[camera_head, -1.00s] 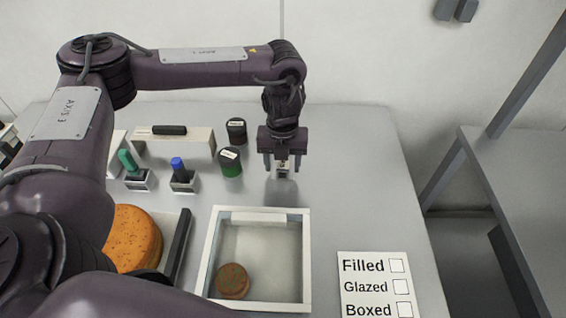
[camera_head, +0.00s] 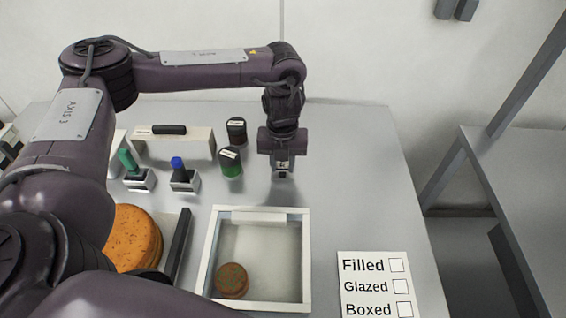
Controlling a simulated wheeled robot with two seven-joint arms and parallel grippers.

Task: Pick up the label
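The label (camera_head: 283,165) looks like a small light piece with a dark mark, seen between the fingers of my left gripper (camera_head: 282,170). The gripper points down over the back middle of the table, right of the two dark jars. Its fingers are close together on the label, and most of the label is hidden by them. I cannot tell whether the label touches the table. My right gripper is not in view.
A white-rimmed tray (camera_head: 305,260) holds a round brown piece (camera_head: 232,281). A green-banded jar (camera_head: 231,163), a black jar (camera_head: 236,131) and blue (camera_head: 179,169) and green (camera_head: 129,162) stamps stand left. A checklist card (camera_head: 375,285) lies front right. The table's right side is clear.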

